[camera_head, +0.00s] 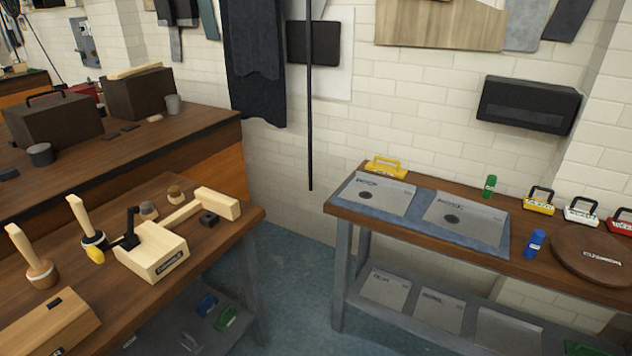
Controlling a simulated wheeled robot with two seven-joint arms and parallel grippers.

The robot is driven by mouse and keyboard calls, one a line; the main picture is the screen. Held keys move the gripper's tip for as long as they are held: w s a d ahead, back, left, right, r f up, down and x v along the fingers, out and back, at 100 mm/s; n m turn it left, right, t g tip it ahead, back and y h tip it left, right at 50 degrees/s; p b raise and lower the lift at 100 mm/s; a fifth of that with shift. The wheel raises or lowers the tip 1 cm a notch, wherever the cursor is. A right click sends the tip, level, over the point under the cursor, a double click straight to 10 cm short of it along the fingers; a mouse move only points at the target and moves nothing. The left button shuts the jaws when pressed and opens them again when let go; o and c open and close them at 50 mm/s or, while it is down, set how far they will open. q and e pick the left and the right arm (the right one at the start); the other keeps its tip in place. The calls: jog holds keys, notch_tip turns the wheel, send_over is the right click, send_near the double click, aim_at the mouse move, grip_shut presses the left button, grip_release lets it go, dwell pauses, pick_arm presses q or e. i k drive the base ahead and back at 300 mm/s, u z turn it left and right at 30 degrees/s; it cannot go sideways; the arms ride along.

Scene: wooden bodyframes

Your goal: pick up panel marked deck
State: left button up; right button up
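Two flat grey panels lie side by side on a blue-grey mat (461,240) on the right table: a left panel (388,191) and a right panel (470,212). Each has a dark round spot and a printed label too small to read. More grey panels lie on that table's lower shelf: a left one (386,288), a middle one (438,310) and a right one (508,333). Their labels are also unreadable, so I cannot tell which panel is marked deck. Neither of my grippers shows in the head view.
The right table (345,208) also holds a yellow-handled item (386,168), a green can (490,186), a blue can (534,243) and a round brown board (592,258). Wooden tools, including a mallet (218,203), crowd the left bench (105,287). Blue floor (297,285) lies clear between them.

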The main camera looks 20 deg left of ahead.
aim_at(388, 195)
jog(key=u, duration=0.45)
jog(key=i, duration=1.35)
jog(key=z, duration=0.55)
